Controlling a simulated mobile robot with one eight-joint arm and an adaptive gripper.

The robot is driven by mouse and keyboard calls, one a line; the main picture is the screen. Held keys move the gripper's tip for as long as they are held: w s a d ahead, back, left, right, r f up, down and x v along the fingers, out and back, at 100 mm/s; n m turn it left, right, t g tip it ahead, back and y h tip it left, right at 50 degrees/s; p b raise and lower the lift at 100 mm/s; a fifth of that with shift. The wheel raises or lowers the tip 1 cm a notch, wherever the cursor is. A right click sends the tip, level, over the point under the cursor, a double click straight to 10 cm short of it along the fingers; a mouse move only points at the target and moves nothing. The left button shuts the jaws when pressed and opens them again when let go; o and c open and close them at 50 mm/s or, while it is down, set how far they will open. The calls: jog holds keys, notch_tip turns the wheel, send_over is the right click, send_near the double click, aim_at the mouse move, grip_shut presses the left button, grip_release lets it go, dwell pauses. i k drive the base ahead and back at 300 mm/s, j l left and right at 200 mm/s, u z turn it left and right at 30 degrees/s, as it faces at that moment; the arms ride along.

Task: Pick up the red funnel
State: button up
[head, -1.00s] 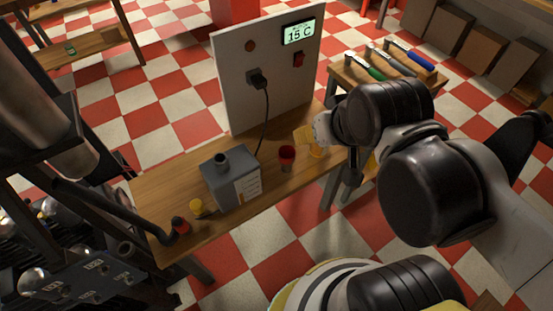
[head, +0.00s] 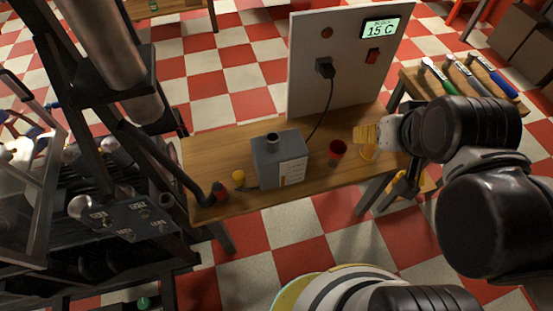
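The red funnel (head: 338,149) is on the wooden workbench, right of the grey box, with its wide mouth up. Its lower part is small and I cannot make out what it rests in or on. My gripper (head: 380,139) is at the end of my arm, to the right of the funnel and apart from it. It is small and partly hidden by my arm. Yellow pieces (head: 365,134) show beside it, and I cannot tell whether they belong to it. I see nothing held, and the finger opening is unclear.
A grey box (head: 280,160) with a short spout stands left of the funnel on the workbench (head: 225,150). An upright panel (head: 345,60) with a display and a plugged-in cable stands behind. A small yellow object (head: 239,177) is at left. Hammers (head: 460,75) lie on a side table.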

aim_at(337, 150)
jog(key=k+j+z, duration=0.1)
jog(key=j+z, duration=0.3)
jog(key=k+j+z, duration=0.15)
jog(key=z, duration=0.2)
jog(key=k+j+z, duration=0.2)
jog(key=j+z, duration=0.2)
